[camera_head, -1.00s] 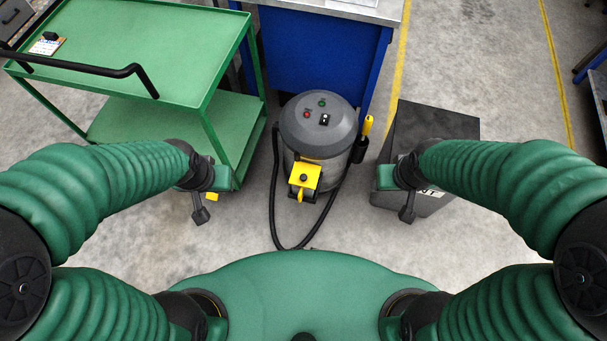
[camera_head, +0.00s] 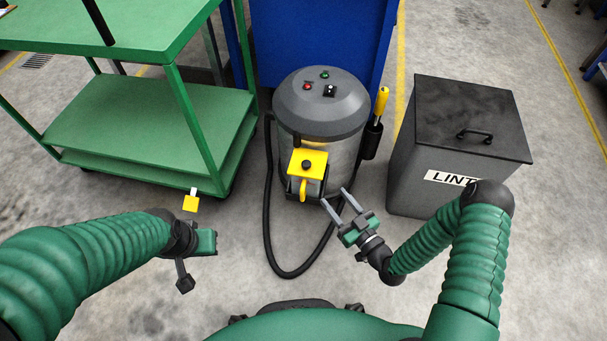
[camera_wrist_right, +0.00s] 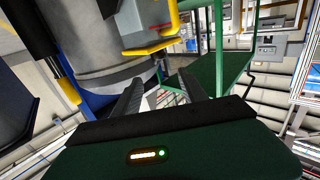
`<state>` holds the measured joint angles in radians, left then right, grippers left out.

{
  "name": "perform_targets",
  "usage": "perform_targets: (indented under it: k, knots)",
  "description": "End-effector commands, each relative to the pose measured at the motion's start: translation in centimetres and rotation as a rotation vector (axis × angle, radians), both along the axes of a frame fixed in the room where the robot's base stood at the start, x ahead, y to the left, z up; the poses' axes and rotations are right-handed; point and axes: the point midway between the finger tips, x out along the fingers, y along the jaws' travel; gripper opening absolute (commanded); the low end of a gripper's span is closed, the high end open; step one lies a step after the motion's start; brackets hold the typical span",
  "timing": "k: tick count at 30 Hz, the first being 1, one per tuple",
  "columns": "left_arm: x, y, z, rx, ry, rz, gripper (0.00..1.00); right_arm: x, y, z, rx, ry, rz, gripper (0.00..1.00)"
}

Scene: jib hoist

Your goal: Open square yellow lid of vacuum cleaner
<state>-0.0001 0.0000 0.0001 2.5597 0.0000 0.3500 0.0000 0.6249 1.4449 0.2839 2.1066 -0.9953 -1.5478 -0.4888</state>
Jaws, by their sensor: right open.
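The vacuum cleaner (camera_head: 322,108) stands on the floor in the middle, a grey drum with a dark domed top. Its square yellow lid (camera_head: 307,164) sits low on the front, with a black knob and a yellow tab below; it looks shut. In the right wrist view the yellow part (camera_wrist_right: 150,46) shows at the top, beyond the fingers. My right gripper (camera_head: 338,203) is open and empty, to the lower right of the lid and apart from it. My left gripper (camera_head: 203,242) is at the lower left, away from the vacuum; its fingers are not clear.
A black hose (camera_head: 268,210) loops on the floor around the vacuum. A grey lint bin (camera_head: 413,150) with a handled top stands to the right. A green cart (camera_head: 140,125) stands left, a blue cabinet (camera_head: 320,35) behind.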

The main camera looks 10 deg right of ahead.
Motion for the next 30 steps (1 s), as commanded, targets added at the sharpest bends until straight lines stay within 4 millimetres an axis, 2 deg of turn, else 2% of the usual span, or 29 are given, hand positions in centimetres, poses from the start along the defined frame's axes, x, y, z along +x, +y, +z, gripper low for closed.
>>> perform_targets:
  k: [5,12,18,23,30]
  knots:
    - [0.0,0.0,-1.6,0.000,-0.001,0.000,0.00,3.3,1.7,-0.3,-0.002,-0.002,0.003,0.50]
    - [0.0,0.0,-4.2,0.000,0.000,0.000,0.00,9.0,4.7,-0.4,-0.002,-0.001,0.003,0.50]
    - [0.0,0.0,-5.9,0.000,0.000,0.000,0.00,12.8,6.6,-0.3,-0.003,0.002,0.002,0.50]
    - [0.0,0.0,-6.3,0.000,0.001,0.000,0.00,14.1,7.3,0.0,-0.001,0.005,0.003,0.50]
    - [0.0,0.0,-6.2,0.000,0.000,0.000,0.00,14.3,7.3,0.2,-0.002,0.006,0.002,0.50]
